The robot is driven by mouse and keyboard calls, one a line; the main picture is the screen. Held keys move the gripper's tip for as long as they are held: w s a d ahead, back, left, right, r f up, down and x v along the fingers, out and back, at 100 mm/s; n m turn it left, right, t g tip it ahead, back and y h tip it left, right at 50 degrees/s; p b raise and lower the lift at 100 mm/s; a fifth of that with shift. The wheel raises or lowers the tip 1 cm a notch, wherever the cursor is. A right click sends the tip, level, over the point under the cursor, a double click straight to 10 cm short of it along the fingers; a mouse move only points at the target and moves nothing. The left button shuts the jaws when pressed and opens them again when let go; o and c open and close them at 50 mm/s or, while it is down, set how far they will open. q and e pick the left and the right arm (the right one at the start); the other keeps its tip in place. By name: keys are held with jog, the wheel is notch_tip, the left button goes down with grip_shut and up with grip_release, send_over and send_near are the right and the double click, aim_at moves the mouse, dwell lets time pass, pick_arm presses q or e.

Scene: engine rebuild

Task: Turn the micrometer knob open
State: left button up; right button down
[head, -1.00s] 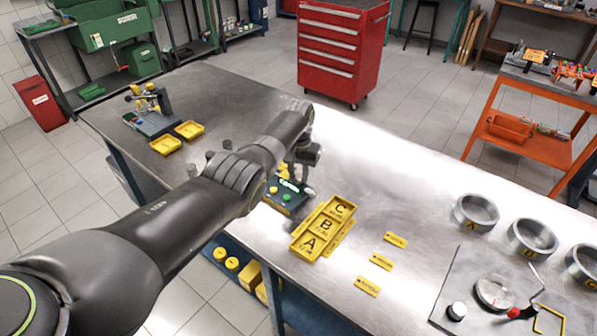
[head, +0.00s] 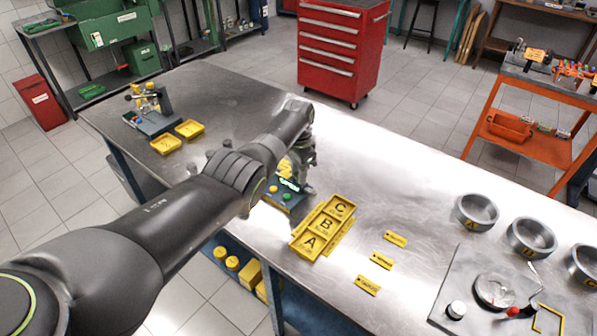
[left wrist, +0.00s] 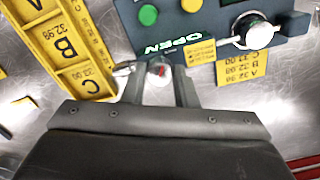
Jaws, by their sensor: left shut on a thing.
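The micrometer stand (head: 283,201) is a dark base on the steel bench, beside the yellow lettered tray, partly hidden by my left arm in the head view. In the left wrist view its base (left wrist: 126,15) carries a lit green "OPEN" sign (left wrist: 168,46), a green button and a yellow button. My left gripper (left wrist: 160,82) is shut on a small round pale knob (left wrist: 160,69) with a red mark, between its fingertips. In the head view my left gripper (head: 302,180) points down at the stand. My right gripper is not in view.
The yellow tray (head: 322,228) marked A, B, C lies close beside the stand. Several yellow tags (head: 382,261) lie to its right. Metal rings (head: 476,211) and a plate with a dial (head: 494,291) are at the bench's right. The bench (head: 400,180) behind is clear.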

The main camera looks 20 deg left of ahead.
pick_arm(q)
jog(key=shift+w+r, duration=0.1)
jog(key=shift+r, duration=0.05)
dwell(0.3)
jog(key=o, duration=1)
jog(key=shift+r, duration=0.5)
notch_tip(320, 180, up, 16)
jog(key=b, duration=0.2)
jog(key=shift+r, duration=0.15)
